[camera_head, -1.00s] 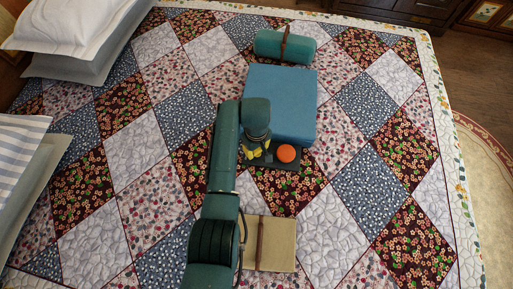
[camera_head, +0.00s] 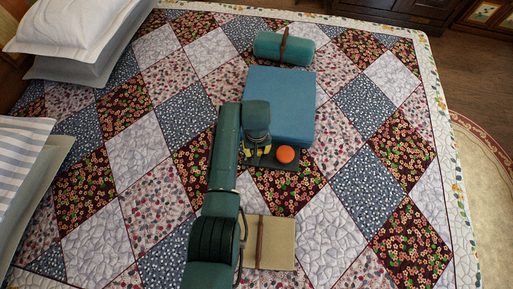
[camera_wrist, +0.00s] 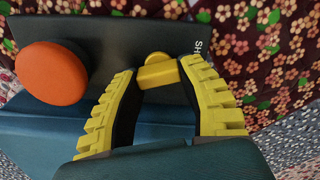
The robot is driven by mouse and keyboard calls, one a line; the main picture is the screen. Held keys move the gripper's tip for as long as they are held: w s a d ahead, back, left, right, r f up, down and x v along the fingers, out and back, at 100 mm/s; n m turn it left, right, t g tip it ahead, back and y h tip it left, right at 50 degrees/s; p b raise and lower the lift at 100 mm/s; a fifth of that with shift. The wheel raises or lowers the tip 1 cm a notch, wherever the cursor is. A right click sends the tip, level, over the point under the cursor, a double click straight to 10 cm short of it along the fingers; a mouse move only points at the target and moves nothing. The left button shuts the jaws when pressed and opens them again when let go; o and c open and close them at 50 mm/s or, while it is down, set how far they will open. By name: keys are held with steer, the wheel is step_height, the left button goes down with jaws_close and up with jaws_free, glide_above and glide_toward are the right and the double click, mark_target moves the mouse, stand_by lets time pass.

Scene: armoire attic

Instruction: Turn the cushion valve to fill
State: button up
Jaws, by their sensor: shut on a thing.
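The blue cushion (camera_head: 285,95) lies on the quilted bed, with a dark plate (camera_head: 285,165) at its near edge. The plate carries a round orange knob (camera_head: 286,154), which is large at the left of the wrist view (camera_wrist: 52,72). A small yellow valve handle (camera_wrist: 157,72) stands on the plate beside the orange knob. My gripper (camera_wrist: 160,70), with yellow ribbed fingers, is closed around the yellow handle, one finger on each side. In the head view my gripper (camera_head: 260,152) is partly hidden by my wrist. Lettering on the plate is mostly covered; "SH" shows.
A rolled teal bundle with a brown strap (camera_head: 284,48) lies beyond the cushion. A beige strapped item (camera_head: 278,243) lies near my arm. Pillows (camera_head: 65,30) are at the left. The quilt (camera_head: 370,190) to the right is clear.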

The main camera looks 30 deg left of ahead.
steer(key=m+p, duration=0.1)
steer(key=m, duration=0.5)
steer(key=shift+d+f+m, duration=0.1)
steer(key=shift+f+m, duration=0.05)
steer(key=shift+m, duration=0.15)
steer(key=m, duration=0.6)
steer(key=shift+s+d+p, duration=0.1)
steer(key=shift+p, duration=0.2)
steer(key=shift+m, duration=0.3)
steer(key=o, duration=1.2)
step_height(320, 180, up, 12)
